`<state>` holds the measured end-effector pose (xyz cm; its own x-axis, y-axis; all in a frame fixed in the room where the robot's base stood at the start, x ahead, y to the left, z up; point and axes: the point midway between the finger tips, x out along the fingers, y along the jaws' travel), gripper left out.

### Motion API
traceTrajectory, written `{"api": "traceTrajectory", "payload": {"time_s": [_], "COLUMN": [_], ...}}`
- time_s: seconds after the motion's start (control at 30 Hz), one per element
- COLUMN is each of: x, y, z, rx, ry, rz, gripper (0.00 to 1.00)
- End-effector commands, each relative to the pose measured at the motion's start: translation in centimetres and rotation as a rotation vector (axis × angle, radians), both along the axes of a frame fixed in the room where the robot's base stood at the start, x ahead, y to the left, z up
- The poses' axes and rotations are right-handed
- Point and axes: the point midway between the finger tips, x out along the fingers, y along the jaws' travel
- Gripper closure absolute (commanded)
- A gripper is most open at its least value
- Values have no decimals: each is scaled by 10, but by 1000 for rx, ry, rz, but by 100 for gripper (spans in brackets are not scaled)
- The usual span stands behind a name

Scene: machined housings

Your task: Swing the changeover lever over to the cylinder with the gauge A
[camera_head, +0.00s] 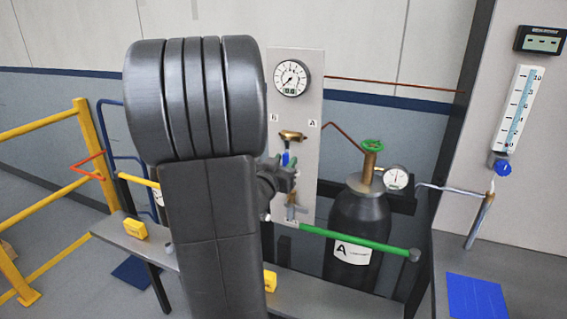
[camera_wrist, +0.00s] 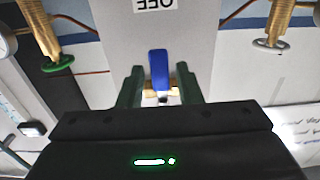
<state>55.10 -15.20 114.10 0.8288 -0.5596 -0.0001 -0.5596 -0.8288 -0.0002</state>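The blue changeover lever (camera_head: 286,158) hangs down from a brass valve (camera_head: 292,136) on a grey panel, between a letter at left and an A at right. My gripper (camera_head: 284,180) is just below it, partly hidden by my arm. In the wrist view, which is upside down, the lever (camera_wrist: 158,66) lies between the two dark fingers of my gripper (camera_wrist: 160,82), with a gap each side. The dark cylinder marked A (camera_head: 358,225) stands right of the panel, with a green handwheel and a gauge (camera_head: 396,178).
A round gauge (camera_head: 291,78) tops the panel (camera_head: 312,165). A green bar (camera_head: 360,241) crosses in front of cylinder A. Copper pipes run right from the panel. Yellow railings (camera_head: 45,125) stand at left. My arm hides the area left of the panel.

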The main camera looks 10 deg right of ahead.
Motion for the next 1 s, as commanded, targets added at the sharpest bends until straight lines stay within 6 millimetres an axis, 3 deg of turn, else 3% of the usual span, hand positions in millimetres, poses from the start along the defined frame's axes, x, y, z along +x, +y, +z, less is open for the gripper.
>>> {"api": "traceTrajectory", "payload": {"time_s": [0.03,0.13,0.17,0.57,1.0], "x": [0,0,0,-1,-10], "y": [0,0,0,-2,-14], "z": [0,0,0,1,6], "rx": [0,0,0,-30,-288], "ry": [0,0,0,20,196], "rz": [0,0,0,-1,-1], "gripper": [79,98,100,100,100]}}
